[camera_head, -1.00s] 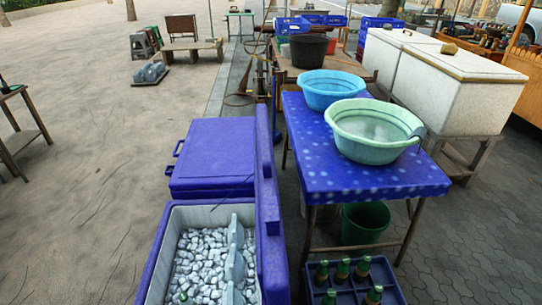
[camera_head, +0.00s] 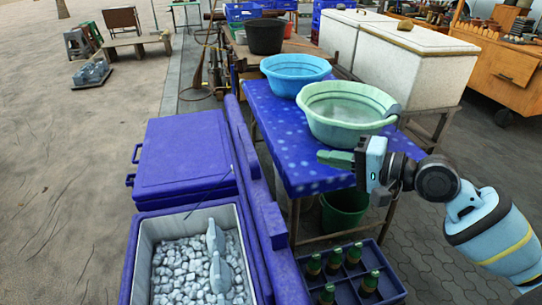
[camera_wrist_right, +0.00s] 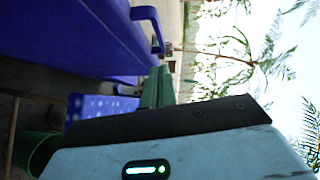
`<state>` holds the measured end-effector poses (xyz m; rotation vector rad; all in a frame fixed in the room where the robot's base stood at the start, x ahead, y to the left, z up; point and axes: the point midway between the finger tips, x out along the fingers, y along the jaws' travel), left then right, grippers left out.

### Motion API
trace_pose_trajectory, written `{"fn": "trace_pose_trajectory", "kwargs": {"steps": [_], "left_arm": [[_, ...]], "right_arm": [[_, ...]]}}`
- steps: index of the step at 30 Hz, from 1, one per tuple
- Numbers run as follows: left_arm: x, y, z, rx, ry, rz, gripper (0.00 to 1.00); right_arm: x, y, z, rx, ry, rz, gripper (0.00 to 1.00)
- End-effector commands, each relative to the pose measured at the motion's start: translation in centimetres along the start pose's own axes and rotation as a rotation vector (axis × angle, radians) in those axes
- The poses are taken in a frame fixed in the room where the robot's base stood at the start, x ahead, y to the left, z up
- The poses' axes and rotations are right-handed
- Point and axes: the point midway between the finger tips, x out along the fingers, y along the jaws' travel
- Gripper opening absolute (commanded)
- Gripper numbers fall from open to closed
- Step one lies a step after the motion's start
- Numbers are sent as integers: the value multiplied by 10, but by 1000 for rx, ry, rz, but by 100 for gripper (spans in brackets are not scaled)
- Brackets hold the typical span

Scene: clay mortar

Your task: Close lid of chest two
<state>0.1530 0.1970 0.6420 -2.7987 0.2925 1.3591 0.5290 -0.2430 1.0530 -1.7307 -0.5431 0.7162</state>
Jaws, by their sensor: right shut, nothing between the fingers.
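An open blue chest (camera_head: 128,278) with a pale inner wall stands at the front left in the head view, holding ice and a grey scoop-like piece. Behind it a second blue chest (camera_head: 185,150) has its top covered. An upright blue panel, apparently the raised lid (camera_head: 268,215), runs along the right side of the chests. My right gripper (camera_head: 335,158) is shut and empty, to the right of this panel and above the blue table. In the right wrist view my gripper (camera_wrist_right: 157,88) is beside a blue panel (camera_wrist_right: 75,35) with a handle (camera_wrist_right: 148,22). My left gripper is not in view.
A blue table (camera_head: 290,165) bears a blue basin (camera_head: 295,82) and a green basin (camera_head: 345,115). A green bucket (camera_head: 345,215) is under it. A bottle crate (camera_head: 340,290) is in front. White chests stand behind right.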

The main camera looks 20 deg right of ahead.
Motion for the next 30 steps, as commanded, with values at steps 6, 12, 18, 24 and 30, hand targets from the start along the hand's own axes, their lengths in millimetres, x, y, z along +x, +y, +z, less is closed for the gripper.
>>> {"fn": "trace_pose_trajectory", "kwargs": {"steps": [6, 12, 18, 24, 30], "left_arm": [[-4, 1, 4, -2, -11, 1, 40], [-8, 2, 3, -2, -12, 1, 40], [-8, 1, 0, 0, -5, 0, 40], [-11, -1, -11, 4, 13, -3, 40], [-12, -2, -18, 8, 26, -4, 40]], "right_arm": [[16, -2, -1, 0, 2, -4, 0], [51, -3, 0, -2, 0, -5, 0], [89, -2, 0, -2, 1, -4, 0], [114, -3, 14, -4, 0, -3, 0], [126, -1, 25, -4, 2, -1, 0]]}}
